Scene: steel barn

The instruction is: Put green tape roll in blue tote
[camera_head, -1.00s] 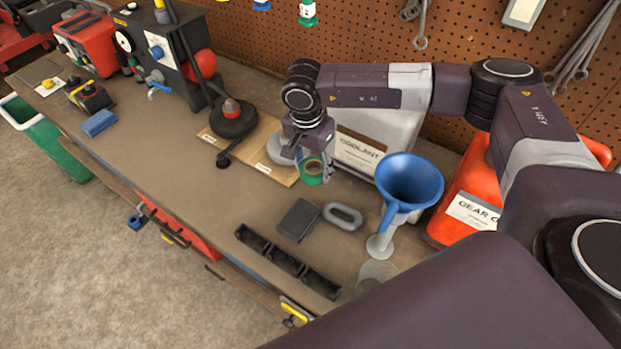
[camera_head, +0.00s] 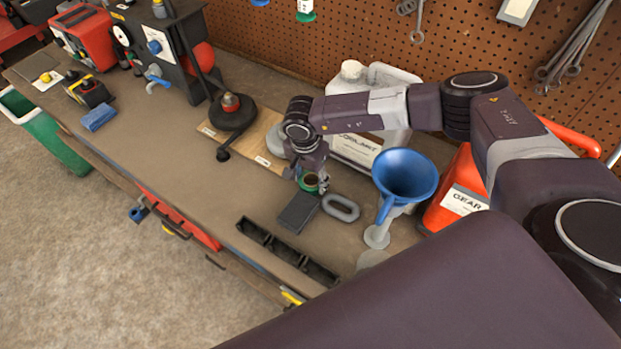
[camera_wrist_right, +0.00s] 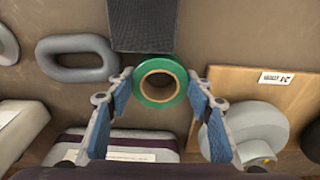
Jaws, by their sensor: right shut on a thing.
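The green tape roll (camera_wrist_right: 160,80) is between the fingertips of my right gripper (camera_wrist_right: 153,88), which is shut on it in the right wrist view. Its round hole faces the camera. In the head view the roll (camera_head: 309,184) shows small and partly covered under the right gripper (camera_head: 312,184), just behind a dark grey block. I cannot tell whether it touches the bench. I see no blue tote in these frames. My left gripper is not in view.
The dark block (camera_head: 298,211), a grey ring (camera_head: 341,208) and a blue funnel (camera_head: 405,176) stand close by. A white coolant jug (camera_head: 395,80) is behind my arm. A black divided tray (camera_head: 286,252) lies in front. The bench's left middle is clear. A green bin (camera_head: 60,150) stands at left.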

